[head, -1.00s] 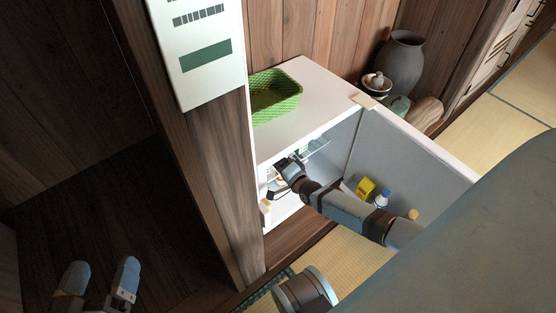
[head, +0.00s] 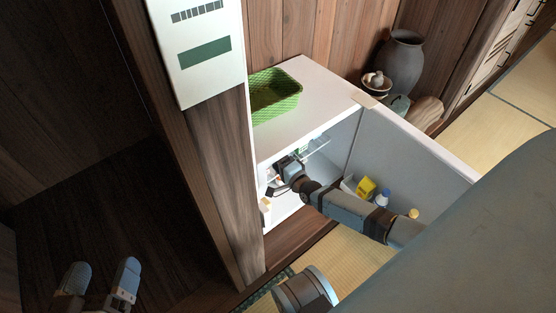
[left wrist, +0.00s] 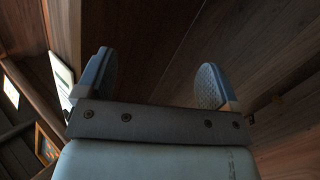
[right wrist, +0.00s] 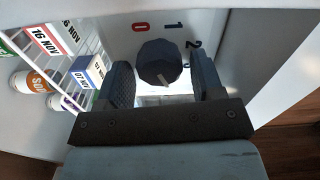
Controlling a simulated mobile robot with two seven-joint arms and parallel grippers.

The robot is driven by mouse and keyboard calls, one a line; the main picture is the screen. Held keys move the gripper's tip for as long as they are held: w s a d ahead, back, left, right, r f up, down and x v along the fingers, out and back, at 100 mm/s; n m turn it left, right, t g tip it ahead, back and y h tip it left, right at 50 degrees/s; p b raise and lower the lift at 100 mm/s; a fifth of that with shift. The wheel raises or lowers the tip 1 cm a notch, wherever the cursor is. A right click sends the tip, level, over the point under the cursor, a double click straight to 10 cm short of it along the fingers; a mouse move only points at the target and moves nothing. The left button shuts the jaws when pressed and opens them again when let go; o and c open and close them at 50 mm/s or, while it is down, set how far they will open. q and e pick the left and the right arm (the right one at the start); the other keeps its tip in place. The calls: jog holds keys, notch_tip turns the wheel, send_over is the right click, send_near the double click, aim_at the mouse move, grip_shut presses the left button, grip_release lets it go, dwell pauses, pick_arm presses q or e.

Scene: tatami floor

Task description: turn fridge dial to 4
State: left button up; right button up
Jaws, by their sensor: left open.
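The fridge dial (right wrist: 158,62) is a dark faceted knob with a white mark on its lower part, in the right wrist view. The numbers 0, 1 and 2 are printed around its upper side; another marking at its right is mostly hidden. My right gripper (right wrist: 164,82) has one finger on each side of the dial; I cannot tell whether both touch it. In the head view this gripper (head: 287,170) is inside the open white fridge (head: 318,88), and the dial cannot be made out there. My left gripper (head: 97,280) is open and empty at the lower left, also in the left wrist view (left wrist: 157,82).
The fridge door (head: 400,150) stands open at the right, with a yellow item (head: 366,187) and bottles on its shelf. A wire shelf (right wrist: 92,52) with cans and boxes is left of the dial. A green basket (head: 275,95) sits on the fridge top.

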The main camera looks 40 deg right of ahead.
pick_arm(q)
jog(key=shift+f, duration=0.1)
pick_arm(e)
jog(key=shift+o, duration=0.3)
jog(key=shift+s, duration=0.1)
pick_arm(q)
notch_tip(320, 180, up, 6)
jog(key=t+p, duration=0.2)
jog(key=p, duration=0.2)
jog(key=shift+a+r+n+t, duration=0.2)
jog(key=shift+r+n+t, duration=0.1)
jog(key=shift+n, duration=0.1)
pick_arm(e)
jog(key=s+d, duration=0.1)
jog(key=s, duration=1.2)
jog(key=shift+s, duration=0.3)
pick_arm(q)
jog(key=shift+f, duration=0.1)
